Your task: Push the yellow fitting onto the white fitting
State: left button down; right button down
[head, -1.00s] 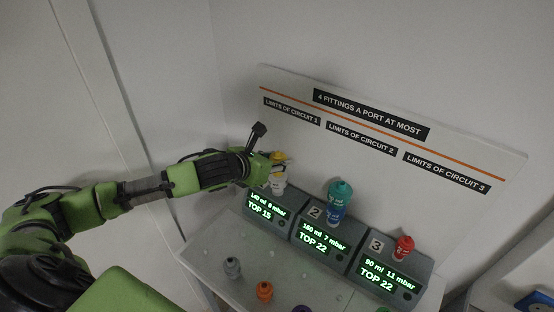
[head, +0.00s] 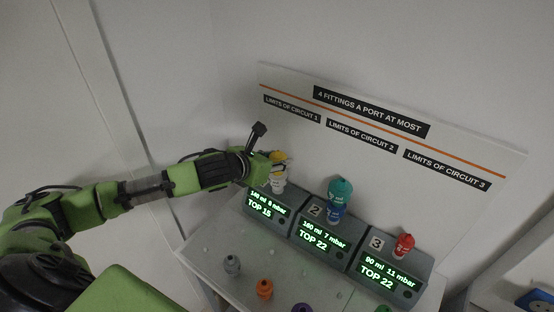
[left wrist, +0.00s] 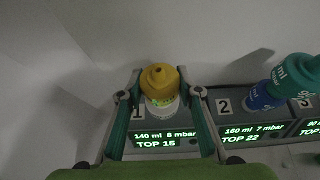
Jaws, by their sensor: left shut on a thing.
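The yellow fitting (left wrist: 160,79) is between the fingers of my left gripper (left wrist: 163,88), which is shut on it. In the head view the yellow fitting (head: 279,157) shows just past the gripper, partly hidden by it. The white fitting (left wrist: 163,105) is directly below the yellow one, over the unit marked 1. It also shows in the head view (head: 279,180). The two look in line and touching; I cannot tell how deeply they are joined. My right gripper is not in view.
Unit 2 carries a teal fitting (head: 341,189) on a blue fitting (head: 335,213). Unit 3 carries a red fitting (head: 404,245). A grey fitting (head: 232,265) and an orange fitting (head: 264,289) stand on the table in front. A sign board (head: 450,160) stands behind.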

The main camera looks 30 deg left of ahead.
pick_arm(q)
jog(key=shift+s+f, duration=0.2)
jog(key=shift+f, duration=0.25)
jog(key=c, duration=1.7)
grip_release()
jog(key=o, duration=0.3)
jog(key=shift+w+r, duration=0.1)
jog(key=shift+w, duration=0.1)
jog(key=shift+r, duration=0.1)
jog(key=shift+s+r, duration=0.15)
jog(key=shift+s, duration=0.15)
jog(key=v, duration=1.1)
jog(key=shift+s, duration=0.15)
